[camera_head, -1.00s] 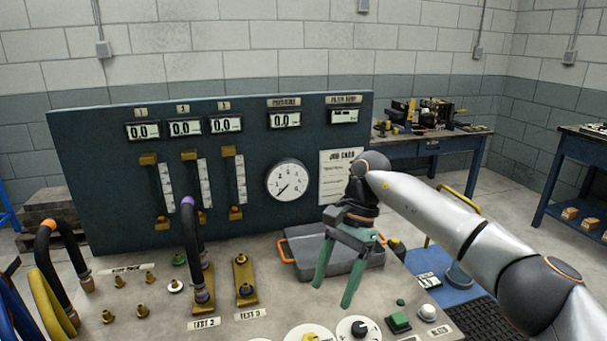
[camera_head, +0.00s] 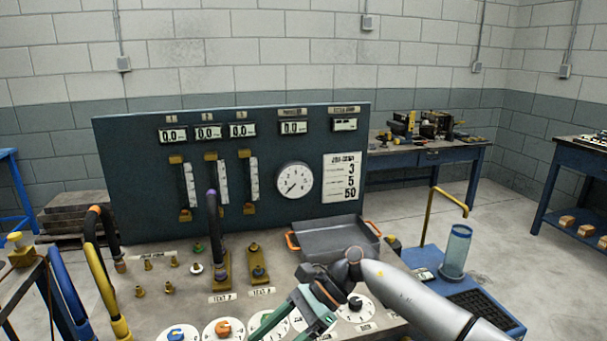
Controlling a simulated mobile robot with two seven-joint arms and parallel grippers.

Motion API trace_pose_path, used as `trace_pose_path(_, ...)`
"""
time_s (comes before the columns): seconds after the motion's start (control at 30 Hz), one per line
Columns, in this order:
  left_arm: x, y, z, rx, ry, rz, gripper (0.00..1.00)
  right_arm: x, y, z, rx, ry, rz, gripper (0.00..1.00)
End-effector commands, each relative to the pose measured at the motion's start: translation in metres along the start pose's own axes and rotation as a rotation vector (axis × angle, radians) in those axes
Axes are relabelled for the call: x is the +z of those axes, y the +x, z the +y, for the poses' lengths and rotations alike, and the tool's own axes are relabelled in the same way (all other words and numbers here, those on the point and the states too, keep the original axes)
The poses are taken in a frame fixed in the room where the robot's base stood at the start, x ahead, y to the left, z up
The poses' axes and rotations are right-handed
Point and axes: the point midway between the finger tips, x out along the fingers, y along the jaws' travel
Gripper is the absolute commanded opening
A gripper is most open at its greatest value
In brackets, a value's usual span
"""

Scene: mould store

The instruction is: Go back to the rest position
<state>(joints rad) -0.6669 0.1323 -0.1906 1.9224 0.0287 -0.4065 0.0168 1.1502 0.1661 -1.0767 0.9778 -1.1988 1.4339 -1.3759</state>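My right gripper (camera_head: 285,335), with green fingers, reaches in from the right over the front of the test bench (camera_head: 205,315). Its two fingers are apart with nothing seen between them, and the tips are near the lower picture edge. It hangs over the row of round dials (camera_head: 223,329) and partly hides some of them. My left arm and gripper are not in view.
A grey tray (camera_head: 335,238) with orange handles stands behind the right gripper. A black hose (camera_head: 213,215) rises from a brass block at TEST 2. Yellow (camera_head: 105,290) and blue (camera_head: 68,290) hoses arch at left. The gauge panel (camera_head: 140,205) stands behind. A clear cylinder (camera_head: 456,250) stands at right.

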Motion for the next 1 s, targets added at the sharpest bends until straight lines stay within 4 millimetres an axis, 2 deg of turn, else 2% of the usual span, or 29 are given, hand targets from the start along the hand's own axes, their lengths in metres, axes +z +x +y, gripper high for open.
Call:
trace_pose_path(0.03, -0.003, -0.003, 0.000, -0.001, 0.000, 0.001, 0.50, 0.011, 0.017, 0.004, -0.019, 0.069, -0.112, 0.71)
trace_pose_path(0.1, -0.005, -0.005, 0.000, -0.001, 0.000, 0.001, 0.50, 0.028, 0.033, 0.004, -0.058, 0.187, -0.278, 0.71)
trace_pose_path(0.2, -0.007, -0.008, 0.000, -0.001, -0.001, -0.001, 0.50, 0.049, 0.043, 0.003, -0.107, 0.387, -0.522, 0.71)
trace_pose_path(0.33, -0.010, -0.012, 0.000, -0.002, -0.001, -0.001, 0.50, 0.060, 0.038, -0.002, -0.152, 0.687, -0.833, 0.71)
trace_pose_path(0.43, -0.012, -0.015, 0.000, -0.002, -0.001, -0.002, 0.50, 0.053, 0.026, -0.005, -0.172, 0.938, -1.066, 0.71)
trace_pose_path(0.57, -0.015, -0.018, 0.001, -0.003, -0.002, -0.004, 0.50, 0.023, 0.005, -0.004, -0.184, 1.282, -1.362, 0.71)
trace_pose_path(0.67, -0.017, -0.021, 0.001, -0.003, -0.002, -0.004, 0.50, -0.015, -0.008, 0.004, -0.182, 1.555, -1.586, 0.71)
trace_pose_path(0.77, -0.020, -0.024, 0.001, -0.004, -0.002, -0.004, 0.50, -0.062, -0.016, 0.023, -0.175, 1.827, -1.808, 0.71)
trace_pose_path(0.87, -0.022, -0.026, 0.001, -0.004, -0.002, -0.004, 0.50, -0.112, -0.017, 0.054, -0.160, 2.095, -2.030, 0.71)
trace_pose_path(0.9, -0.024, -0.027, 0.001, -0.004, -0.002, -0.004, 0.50, -0.132, -0.015, 0.070, -0.154, 2.199, -2.119, 0.71)
trace_pose_path(0.93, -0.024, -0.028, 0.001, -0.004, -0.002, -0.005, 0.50, -0.147, -0.014, 0.083, 0.148, -2.250, 2.162, 0.71)
trace_pose_path(1.0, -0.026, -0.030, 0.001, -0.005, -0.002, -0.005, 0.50, -0.179, -0.007, 0.117, 0.117, -2.085, 1.996, 0.71)
